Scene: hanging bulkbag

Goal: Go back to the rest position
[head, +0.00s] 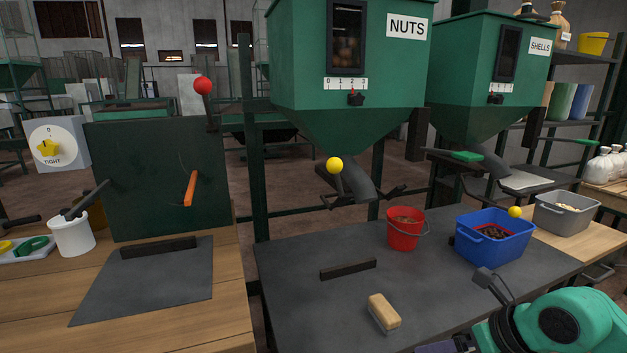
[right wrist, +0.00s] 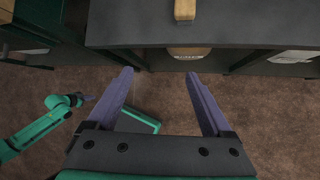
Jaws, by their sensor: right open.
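My right arm comes in at the lower right of the head view, with only part of its gripper showing at the bottom edge. In the right wrist view my right gripper (right wrist: 160,76) is open, its two purple fingers wide apart with nothing between them. It hangs over the brown floor (right wrist: 250,110), in front of the dark bench edge. My left arm shows at the left of the right wrist view, and its gripper (right wrist: 87,99) is too small there to tell open from shut. The left arm is not in the head view.
A grey bench (head: 330,300) holds a wood-backed brush (head: 383,312), a dark bar (head: 348,268), a red bucket (head: 404,230) and a blue bin (head: 494,238). Green hoppers marked NUTS (head: 345,60) and SHELLS (head: 490,75) stand behind. A wooden table (head: 120,325) is at left.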

